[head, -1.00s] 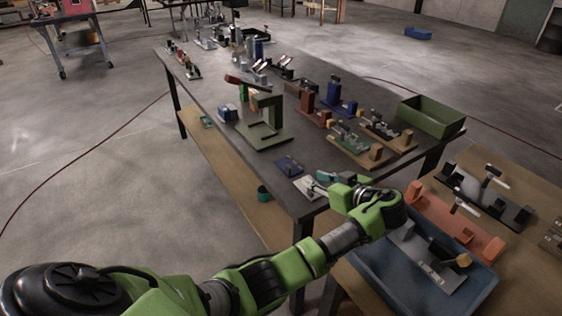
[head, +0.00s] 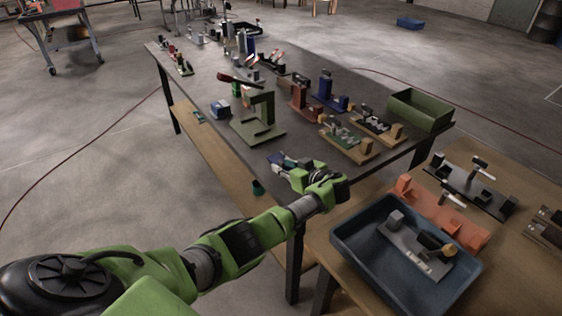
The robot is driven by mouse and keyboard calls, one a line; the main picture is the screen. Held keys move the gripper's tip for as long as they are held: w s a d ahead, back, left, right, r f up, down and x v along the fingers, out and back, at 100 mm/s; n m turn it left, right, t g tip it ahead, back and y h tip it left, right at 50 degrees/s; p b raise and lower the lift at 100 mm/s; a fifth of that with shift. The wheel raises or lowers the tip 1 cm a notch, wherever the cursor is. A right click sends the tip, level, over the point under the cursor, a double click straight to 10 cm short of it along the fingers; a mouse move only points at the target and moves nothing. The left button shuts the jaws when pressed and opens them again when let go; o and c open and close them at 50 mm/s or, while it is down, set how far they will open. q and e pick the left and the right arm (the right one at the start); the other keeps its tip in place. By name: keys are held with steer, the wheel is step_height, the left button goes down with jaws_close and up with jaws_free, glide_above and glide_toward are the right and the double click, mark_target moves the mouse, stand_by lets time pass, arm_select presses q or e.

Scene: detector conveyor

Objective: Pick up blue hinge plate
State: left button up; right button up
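The blue hinge plate (head: 276,157) lies near the front corner of the dark table, small and partly covered by my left gripper. My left gripper (head: 280,166) is low over the table at the plate, with its arm coming in from the lower left. Its fingertips are too small and cluttered to tell whether they are open or shut, or whether they touch the plate. My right gripper is not in view.
A green C-shaped stand (head: 262,122) stands just behind the plate. Several fixtures on wooden bases and a green bin (head: 420,108) stand farther right. A blue tray (head: 350,240) holding a grey fixture (head: 410,246) sits on the wooden table at right.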

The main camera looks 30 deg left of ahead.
arm_select(q)
jaws_close()
steer(key=shift+r, duration=0.1)
